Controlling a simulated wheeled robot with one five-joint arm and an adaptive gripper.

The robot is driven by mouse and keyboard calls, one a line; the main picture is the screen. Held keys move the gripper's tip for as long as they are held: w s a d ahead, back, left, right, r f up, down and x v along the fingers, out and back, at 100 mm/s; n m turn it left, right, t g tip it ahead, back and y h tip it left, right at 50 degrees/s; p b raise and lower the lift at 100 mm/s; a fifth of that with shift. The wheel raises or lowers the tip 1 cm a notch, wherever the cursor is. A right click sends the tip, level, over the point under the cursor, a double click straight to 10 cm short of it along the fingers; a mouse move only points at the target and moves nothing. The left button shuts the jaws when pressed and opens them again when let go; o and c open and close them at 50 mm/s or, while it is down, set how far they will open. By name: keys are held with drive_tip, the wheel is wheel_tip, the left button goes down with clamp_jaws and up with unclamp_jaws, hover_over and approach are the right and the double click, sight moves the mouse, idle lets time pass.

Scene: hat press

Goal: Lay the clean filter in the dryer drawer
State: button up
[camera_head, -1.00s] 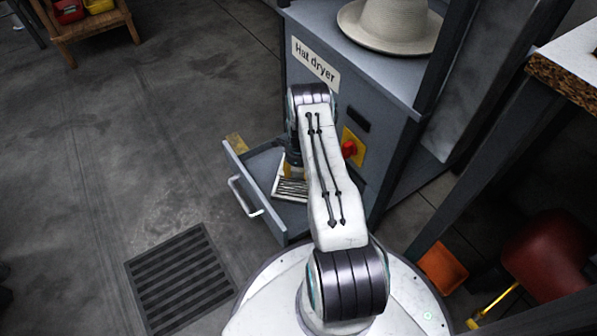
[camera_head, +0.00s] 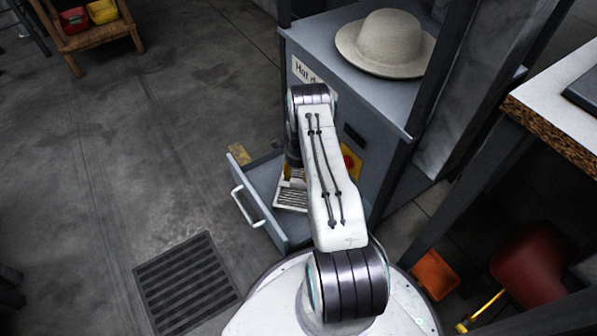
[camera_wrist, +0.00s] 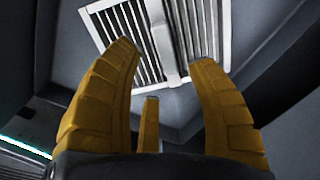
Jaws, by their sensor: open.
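The white-framed filter (camera_head: 291,194) with dark slats lies in the open dryer drawer (camera_head: 277,234). It also shows at the top of the wrist view (camera_wrist: 178,46), tilted in the picture, with a pale bar across its middle. My gripper (camera_wrist: 165,55) shows its yellow fingers spread apart, with the filter beyond the fingertips and nothing between them. In the head view my arm hides most of the gripper and part of the filter. The hat dryer (camera_head: 390,165) is a grey cabinet with its label partly covered by my arm.
A felt hat (camera_head: 392,40) sits on top of the dryer. A floor grate (camera_head: 187,280) lies left of my base. A bench (camera_head: 560,110) stands at right, with an orange bin (camera_head: 435,274) and a red object (camera_head: 530,272) below. The floor at left is open.

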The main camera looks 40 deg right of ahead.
wheel_tip(320, 180, up, 6)
drive_tip(key=p, duration=0.5)
wheel_tip(320, 180, up, 13)
drive_tip(key=n, duration=0.5)
hover_over(298, 183)
drive_tip(key=w+a, duration=0.2)
drive_tip(key=a, duration=0.2)
drive_tip(key=s+a+r+n+t, duration=0.15)
drive_tip(key=a+r+n, duration=0.25)
drive_tip(key=r, duration=0.4)
drive_tip(key=s+a+r+n+g, duration=0.1)
drive_tip(key=s+a+r+n, duration=0.2)
drive_tip(key=r, duration=0.5)
drive_tip(key=s+a+r+n+t, duration=0.1)
drive_tip(key=s+a+r+n, duration=0.75)
drive_tip(key=s+r, duration=0.2)
drive_tip(key=s+a+r+n, duration=0.1)
drive_tip(key=s+a+n, duration=0.1)
drive_tip(key=s, duration=0.4)
drive_tip(key=s+a+r+n, duration=0.1)
drive_tip(key=s+a+n, duration=0.1)
drive_tip(key=s+n, duration=0.3)
drive_tip(key=shift+s+a+r, duration=0.2)
drive_tip(key=shift+s+r, duration=0.1)
drive_tip(key=shift+s, duration=0.8)
drive_tip(key=shift+t, duration=0.25)
